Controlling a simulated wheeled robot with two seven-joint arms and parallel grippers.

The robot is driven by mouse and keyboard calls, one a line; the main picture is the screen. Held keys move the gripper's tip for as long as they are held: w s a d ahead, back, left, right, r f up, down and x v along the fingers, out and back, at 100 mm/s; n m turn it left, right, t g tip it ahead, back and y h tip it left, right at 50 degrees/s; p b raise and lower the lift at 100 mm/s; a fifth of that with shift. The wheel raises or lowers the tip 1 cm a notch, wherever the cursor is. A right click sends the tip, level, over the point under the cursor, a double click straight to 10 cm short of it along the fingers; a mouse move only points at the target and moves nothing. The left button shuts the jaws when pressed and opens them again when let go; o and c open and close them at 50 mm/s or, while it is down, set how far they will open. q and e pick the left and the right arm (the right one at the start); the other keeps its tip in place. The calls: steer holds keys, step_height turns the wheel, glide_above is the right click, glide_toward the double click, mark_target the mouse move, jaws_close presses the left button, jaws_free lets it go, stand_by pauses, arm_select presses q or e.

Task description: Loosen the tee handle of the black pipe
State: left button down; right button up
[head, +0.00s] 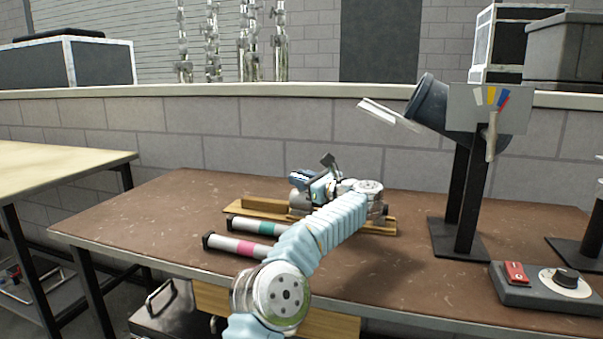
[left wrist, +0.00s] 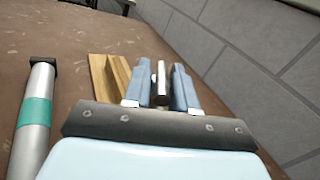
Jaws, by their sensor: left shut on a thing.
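My left gripper (head: 300,178) reaches over the table with its fingers pointing left in the head view. In the left wrist view its two blue fingers (left wrist: 163,88) are shut on a short shiny metal bar (left wrist: 161,82), which appears to be the tee handle. In the head view my arm and gripper hide most of the handle and what it belongs to. Some metal parts (head: 299,199) show just below the fingers. I cannot make out the black pipe behind my arm. My right gripper is in neither view.
A wooden piece (head: 245,206) lies under the work area. A green-banded pipe (head: 252,227) and a pink-banded pipe (head: 237,247) lie in front. A tilted dark lamp (head: 428,103) on a stand and a switch box (head: 545,291) are at right. The tabletop (head: 130,219) is clear at left.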

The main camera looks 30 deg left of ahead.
arm_select(q)
steer(key=shift+n+g, duration=0.3)
steer(key=shift+g, duration=0.2)
steer(key=c, duration=1)
jaws_free()
steer(key=shift+o, duration=0.2)
steer(key=s+d+b, duration=0.2)
steer(key=d, duration=1.1)
steer(key=shift+s+d+b, duration=0.25)
steer(key=shift+s+b, duration=0.05)
steer(key=shift+b, duration=0.05)
